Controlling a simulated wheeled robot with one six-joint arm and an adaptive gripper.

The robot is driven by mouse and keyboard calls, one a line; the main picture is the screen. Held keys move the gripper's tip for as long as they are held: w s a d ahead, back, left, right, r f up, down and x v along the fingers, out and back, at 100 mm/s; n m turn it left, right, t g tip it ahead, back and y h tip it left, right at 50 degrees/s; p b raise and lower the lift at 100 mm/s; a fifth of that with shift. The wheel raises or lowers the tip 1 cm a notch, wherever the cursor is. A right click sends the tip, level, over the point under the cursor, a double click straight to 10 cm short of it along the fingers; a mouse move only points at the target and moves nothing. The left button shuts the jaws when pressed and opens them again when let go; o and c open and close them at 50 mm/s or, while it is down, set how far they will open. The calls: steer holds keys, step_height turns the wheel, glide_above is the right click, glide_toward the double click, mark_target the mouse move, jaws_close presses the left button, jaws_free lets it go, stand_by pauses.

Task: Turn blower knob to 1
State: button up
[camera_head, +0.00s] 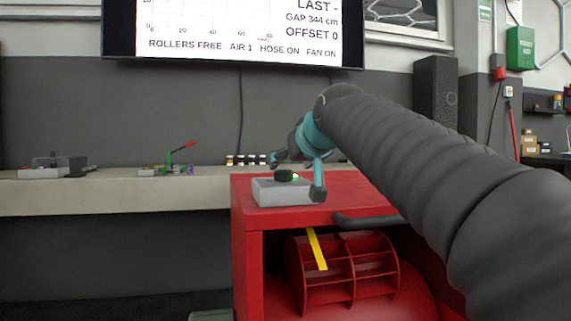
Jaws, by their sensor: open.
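The box stands on the top of the red blower (248,245). My gripper (297,177) is open at the box, one fingertip at the far left side and the other in front at the right, with the knob between them in the picture. I cannot tell whether a finger touches the knob. The screen (245,25) above reads "AIR 1", "ROLLERS FREE", "HOSE ON" and "FAN ON".
A dark handle (368,221) sticks out at the blower's front edge, below my arm. A yellow strip (317,249) hangs over the red fan wheel (350,278). A long bench (130,195) behind carries a grey device and several small jars (247,160). My arm hides the right side.

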steer(key=shift+v, duration=2.75)
